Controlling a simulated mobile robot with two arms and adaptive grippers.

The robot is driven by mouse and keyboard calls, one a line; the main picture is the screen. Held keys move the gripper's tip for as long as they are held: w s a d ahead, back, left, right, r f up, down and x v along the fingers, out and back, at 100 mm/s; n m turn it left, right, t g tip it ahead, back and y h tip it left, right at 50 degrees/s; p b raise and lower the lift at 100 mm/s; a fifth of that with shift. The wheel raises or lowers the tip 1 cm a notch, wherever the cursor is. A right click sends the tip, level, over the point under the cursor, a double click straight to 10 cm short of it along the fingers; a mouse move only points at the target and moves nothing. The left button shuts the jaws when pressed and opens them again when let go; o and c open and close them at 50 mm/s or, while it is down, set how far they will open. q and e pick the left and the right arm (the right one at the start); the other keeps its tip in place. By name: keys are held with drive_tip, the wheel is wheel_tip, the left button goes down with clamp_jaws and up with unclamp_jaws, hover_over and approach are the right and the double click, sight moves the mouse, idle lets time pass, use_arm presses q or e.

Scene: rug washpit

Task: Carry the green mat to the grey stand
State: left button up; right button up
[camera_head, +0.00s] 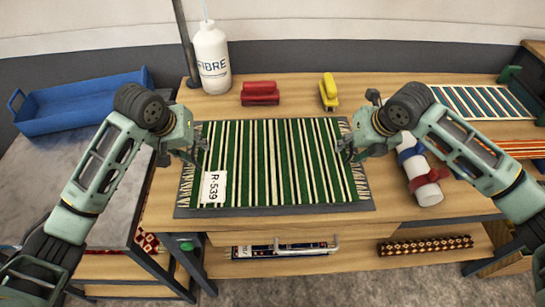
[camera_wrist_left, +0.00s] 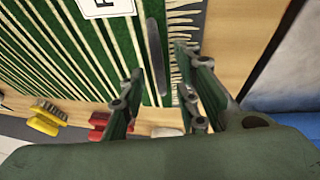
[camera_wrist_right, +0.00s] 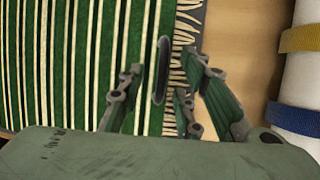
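The green mat (camera_head: 270,160) has black and cream stripes, fringed ends and a white tag reading R-539. It lies flat on a thin dark grey board (camera_head: 290,209) on the wooden table. My left gripper (camera_head: 200,150) is at the mat's left end, its fingers apart on either side of a dark upright grip (camera_wrist_left: 157,55). My right gripper (camera_head: 345,150) is at the right end, its fingers apart around a similar dark grip (camera_wrist_right: 161,70). Neither gripper visibly touches its grip. A grey-topped stand (camera_head: 75,185) is at the left; I cannot tell for certain that it is the task's stand.
A blue tray (camera_head: 85,105) lies on the back of the grey top, whose front is clear. A white FIBRE bottle (camera_head: 212,60), red brush (camera_head: 260,92) and yellow brush (camera_head: 329,92) stand behind the mat. A white roll (camera_head: 423,178) with bands lies to the right.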

use_arm(q)
drive_tip(key=shift+w+f, duration=0.1)
drive_tip(key=shift+f, duration=0.05)
use_arm(e)
drive_tip(key=shift+a+f, duration=0.1)
drive_tip(key=shift+f, duration=0.05)
drive_tip(key=shift+c, duration=0.3)
use_arm(q)
clamp_jaws()
use_arm(e)
drive_tip(key=c, duration=0.7)
clamp_jaws()
